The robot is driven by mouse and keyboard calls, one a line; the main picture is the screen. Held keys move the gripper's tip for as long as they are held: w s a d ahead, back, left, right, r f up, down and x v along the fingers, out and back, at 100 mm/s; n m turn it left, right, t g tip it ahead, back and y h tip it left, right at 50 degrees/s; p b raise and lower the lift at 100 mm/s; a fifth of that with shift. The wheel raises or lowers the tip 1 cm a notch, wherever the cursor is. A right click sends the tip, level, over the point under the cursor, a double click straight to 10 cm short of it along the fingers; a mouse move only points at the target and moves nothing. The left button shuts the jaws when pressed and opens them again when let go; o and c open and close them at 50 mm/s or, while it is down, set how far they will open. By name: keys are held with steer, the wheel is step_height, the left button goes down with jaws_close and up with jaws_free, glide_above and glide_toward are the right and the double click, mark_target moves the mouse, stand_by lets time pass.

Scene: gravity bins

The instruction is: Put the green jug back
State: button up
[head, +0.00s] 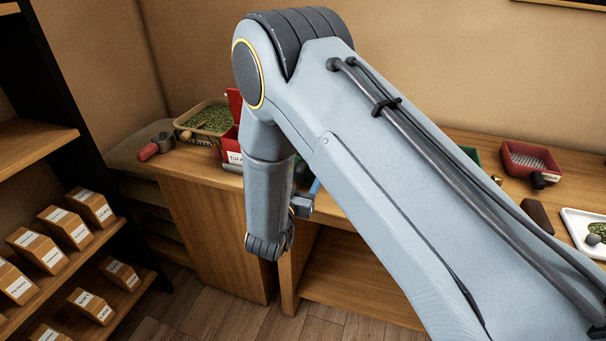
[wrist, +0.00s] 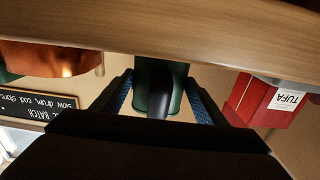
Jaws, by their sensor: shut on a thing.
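The green jug (wrist: 172,72) shows in the wrist view, dark green with a black handle (wrist: 158,95). It sits between the two fingers of my gripper (wrist: 160,88), whose blue pads lie on either side of it. My gripper is shut on the jug. Part of the jug is cut off by the wooden edge (wrist: 170,35) across the top of the wrist view. In the head view I cannot make out the jug; my arm covers much of the counter.
A red TUFA bin (wrist: 262,100) is right of the jug in the wrist view, with a copper vessel (wrist: 50,58) and chalkboard (wrist: 40,103) left. In the head view, the counter (head: 200,172) holds a beige bin (head: 184,133), red bin (head: 526,175) and white tray (head: 574,226). Shelves with boxes (head: 44,250) stand left.

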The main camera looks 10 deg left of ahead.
steer(key=shift+f, duration=0.45)
steer(key=o, duration=1.6)
steer(key=shift+c, duration=0.2)
steer(key=shift+s, duration=0.1)
steer(key=shift+s+a+b, duration=0.2)
steer(key=shift+s+b, duration=0.4)
steer(key=shift+s, duration=1.3)
steer(key=shift+s+a+b, duration=0.15)
steer(key=shift+s+b, duration=0.4)
steer(key=shift+s, duration=1.35)
